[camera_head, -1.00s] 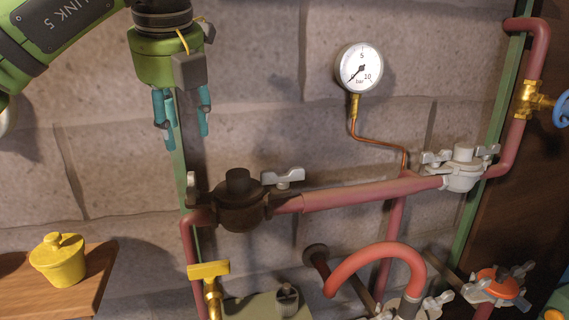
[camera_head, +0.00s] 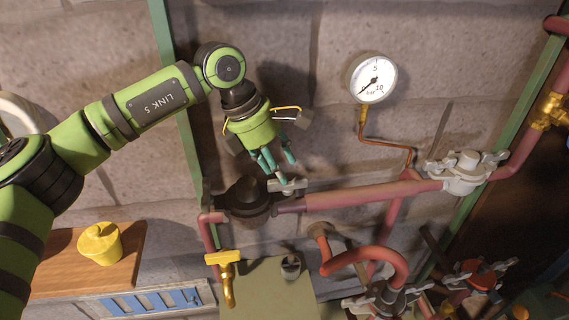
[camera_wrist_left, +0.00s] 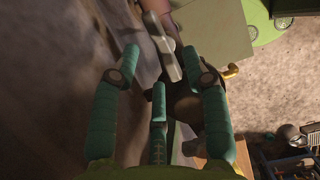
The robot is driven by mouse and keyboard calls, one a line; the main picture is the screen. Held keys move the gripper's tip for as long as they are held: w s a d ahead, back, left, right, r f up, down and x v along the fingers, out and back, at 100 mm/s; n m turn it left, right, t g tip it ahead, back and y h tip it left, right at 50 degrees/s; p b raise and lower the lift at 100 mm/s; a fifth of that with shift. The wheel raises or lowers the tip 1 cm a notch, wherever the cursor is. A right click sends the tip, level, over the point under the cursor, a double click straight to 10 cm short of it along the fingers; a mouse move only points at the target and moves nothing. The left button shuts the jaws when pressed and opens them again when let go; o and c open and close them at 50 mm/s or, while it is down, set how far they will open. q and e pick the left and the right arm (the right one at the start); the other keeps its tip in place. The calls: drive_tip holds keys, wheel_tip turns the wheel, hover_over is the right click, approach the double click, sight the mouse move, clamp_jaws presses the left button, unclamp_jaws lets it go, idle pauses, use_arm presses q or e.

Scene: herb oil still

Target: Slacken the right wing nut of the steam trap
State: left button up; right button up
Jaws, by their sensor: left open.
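The dark brown round fitting (camera_head: 245,200) on the red pipe looks like the steam trap. Its grey right wing nut (camera_head: 292,187) sticks out on the right side, partly behind my fingers. The left wing nut (camera_head: 206,188) is on the other side. My left gripper (camera_head: 275,170) is open, with its teal fingers pointing down just over the right wing nut. In the left wrist view the pale wing nut (camera_wrist_left: 168,58) lies ahead, between the tips of the spread fingers (camera_wrist_left: 160,58); contact cannot be told. My right gripper is not in view.
A pressure gauge (camera_head: 371,78) on a thin copper tube stands right of my gripper. A pale grey fitting (camera_head: 465,172) with wing nuts is further right.

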use_arm(q)
drive_tip(key=p+x, duration=0.1)
drive_tip(key=x, duration=0.2)
drive_tip(key=shift+d+p, duration=0.1)
drive_tip(key=shift+p, duration=0.2)
drive_tip(key=shift+d+f, duration=0.1)
drive_tip(key=shift+f, duration=0.25)
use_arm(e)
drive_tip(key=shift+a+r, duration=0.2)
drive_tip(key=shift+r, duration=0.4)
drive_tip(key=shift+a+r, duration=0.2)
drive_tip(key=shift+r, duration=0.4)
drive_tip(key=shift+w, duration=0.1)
use_arm(q)
drive_tip(key=shift+w, duration=0.1)
clamp_jaws()
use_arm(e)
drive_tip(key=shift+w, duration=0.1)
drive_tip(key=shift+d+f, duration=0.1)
